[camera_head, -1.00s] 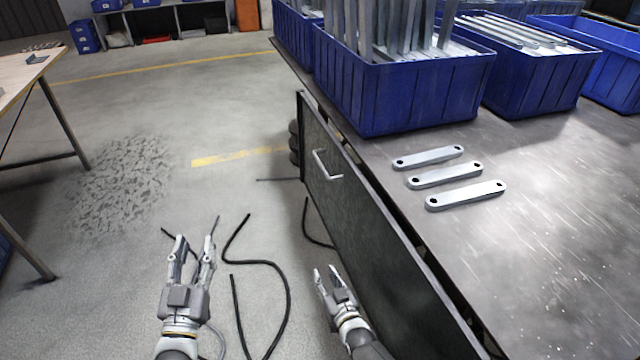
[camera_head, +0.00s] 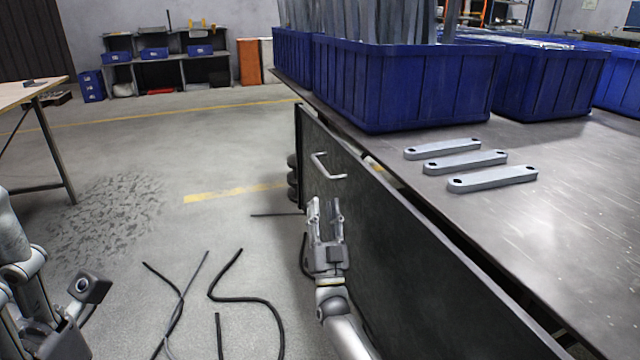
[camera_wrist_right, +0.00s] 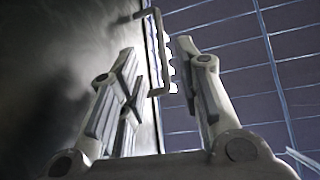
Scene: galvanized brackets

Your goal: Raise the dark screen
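The dark screen (camera_head: 400,245) is a dark panel standing along the left side of the metal table, with its top edge just below the table top. A light metal bar handle (camera_head: 328,167) sits on its face near the far upper end. My right gripper (camera_head: 325,205) is open and empty, just below and in front of the handle. In the right wrist view the handle (camera_wrist_right: 158,50) shows ahead, in the gap between my open fingers (camera_wrist_right: 155,65). My left arm is at the lower left edge; its gripper's fingers are out of sight.
The metal table (camera_head: 560,235) carries blue bins (camera_head: 400,90) of metal bars and three flat grey brackets (camera_head: 465,160). Black cables (camera_head: 245,298) lie on the floor. A wooden table (camera_head: 30,90) stands at left.

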